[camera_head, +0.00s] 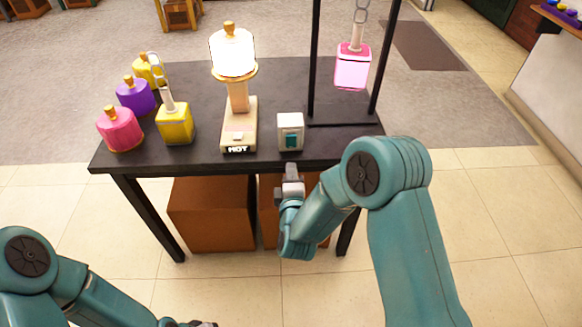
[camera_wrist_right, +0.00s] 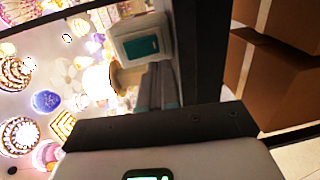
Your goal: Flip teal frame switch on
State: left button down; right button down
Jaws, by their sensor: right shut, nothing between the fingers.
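The switch (camera_head: 291,132) is a small pale box with a teal rocker in its face, standing on the dark table near its front edge. In the right wrist view the switch (camera_wrist_right: 141,46) shows tilted, beyond the fingers. My right gripper (camera_head: 291,170) is shut and empty, just in front of the table edge and below the switch, apart from it. Its fingers also show in the right wrist view (camera_wrist_right: 157,88). My left gripper (camera_head: 203,324) is barely in view at the bottom edge; its fingers cannot be made out. The rocker's position is hard to tell.
A glowing lamp on a stand marked HOT (camera_head: 238,149) is left of the switch. A black frame (camera_head: 345,113) with a hanging pink bottle (camera_head: 353,66) is at right. A yellow bottle (camera_head: 174,123) and a pink one (camera_head: 119,129) stand left. Brown boxes (camera_head: 212,213) are under the table.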

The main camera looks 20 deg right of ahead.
jog(key=f+v, duration=0.1)
jog(key=v, duration=0.6)
jog(key=shift+s+f+b, duration=0.3)
jog(key=shift+f+b, duration=0.1)
jog(key=d+r+m+g+h+p, duration=0.1)
jog(key=d+r+g+h+p, duration=0.1)
jog(key=d+p, duration=0.35)
jog(key=s+d+f+m+g+y+p, duration=0.2)
jog(key=s+f+m+g+y+p, duration=0.15)
jog(key=f, duration=0.25)
jog(key=s+a+f+m+g+y, duration=0.3)
jog(key=s+a+m+g, duration=0.1)
jog(key=s, duration=0.5)
jog(key=s+a+f+m+g+y, duration=0.3)
jog(key=s+a+f+m+g, duration=0.1)
jog(key=s+m, duration=0.5)
jog(key=a+g, duration=0.1)
jog(key=g, duration=0.1)
jog(key=shift+s+f+g, duration=0.25)
jog(key=shift+s+g, duration=0.05)
jog(key=shift+g, duration=0.05)
